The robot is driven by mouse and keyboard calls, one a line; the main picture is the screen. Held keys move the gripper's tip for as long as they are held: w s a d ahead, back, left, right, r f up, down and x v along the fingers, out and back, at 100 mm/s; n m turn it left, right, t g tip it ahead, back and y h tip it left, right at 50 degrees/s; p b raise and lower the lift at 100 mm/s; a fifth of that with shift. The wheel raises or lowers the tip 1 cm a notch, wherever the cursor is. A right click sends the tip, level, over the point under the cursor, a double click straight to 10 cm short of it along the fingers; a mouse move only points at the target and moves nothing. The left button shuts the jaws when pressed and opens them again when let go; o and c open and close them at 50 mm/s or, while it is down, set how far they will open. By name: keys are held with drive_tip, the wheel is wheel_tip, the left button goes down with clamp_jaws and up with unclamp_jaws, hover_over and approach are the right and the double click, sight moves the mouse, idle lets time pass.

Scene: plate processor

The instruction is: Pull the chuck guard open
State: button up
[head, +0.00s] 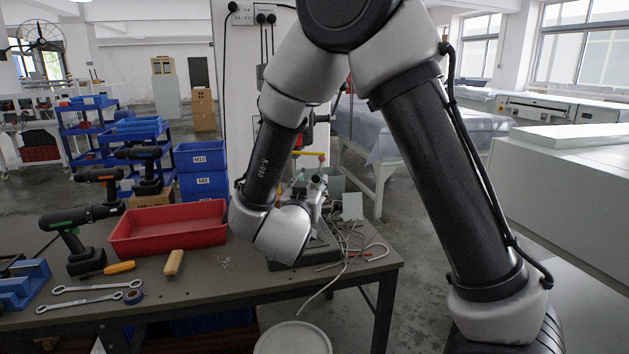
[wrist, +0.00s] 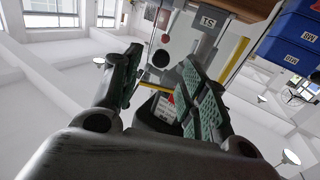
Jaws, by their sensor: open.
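My gripper (wrist: 160,60) is open in the wrist view, its two green-padded fingers spread apart with nothing held between them. Beyond the fingers is a machine with a grey column (wrist: 203,48), a black round part (wrist: 161,58) and a red knob (wrist: 165,38). A yellow bar (wrist: 154,87) shows low between the fingers, and a longer yellow bar (wrist: 237,60) lies to the right. I cannot tell for certain which part is the chuck guard. In the head view, my arm hides most of the machine; a yellow part (head: 309,154) shows above my wrist.
The workbench (head: 215,262) carries a red tray (head: 168,228), several drills, a wooden-handled brush (head: 173,262), wrenches (head: 90,301) and loose cables (head: 350,252). Blue bins (head: 201,157) stand behind the tray. A round white lid (head: 293,338) is in front of the bench.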

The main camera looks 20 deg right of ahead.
sight(316, 178)
drive_tip(key=x, duration=0.5)
drive_tip(key=shift+c, duration=0.3)
clamp_jaws()
